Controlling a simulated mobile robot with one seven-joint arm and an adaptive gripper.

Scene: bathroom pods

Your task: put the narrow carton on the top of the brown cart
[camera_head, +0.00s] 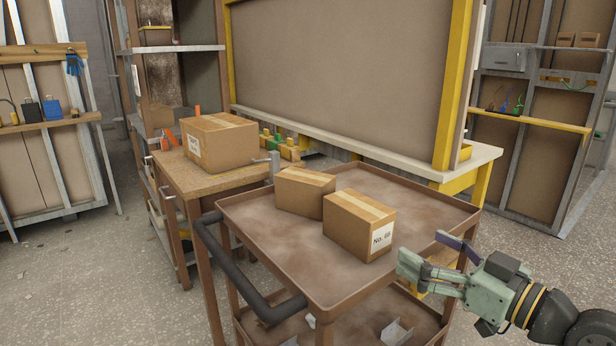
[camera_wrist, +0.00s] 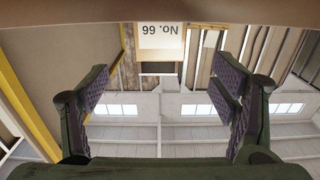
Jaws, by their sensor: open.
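Two cartons stand on the top tray of the brown cart (camera_head: 280,245). The front carton (camera_head: 352,222) has a white "No. 66" label, which shows upside down in the wrist view (camera_wrist: 160,36). The other carton (camera_head: 303,192) stands just behind and left of it. I cannot tell for sure which one the task calls narrow. My gripper (camera_head: 428,252) is open and empty at the cart's right side, apart from the labelled carton. In the wrist view its fingers stand wide to both sides, with the label centred beyond them.
A larger carton (camera_head: 222,143) with a label sits on the wooden workbench (camera_head: 190,181) left of the cart. The cart has a dark handle (camera_head: 240,272) at its left. The tray is bare around the cartons. A yellow-framed panel (camera_head: 340,60) stands behind.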

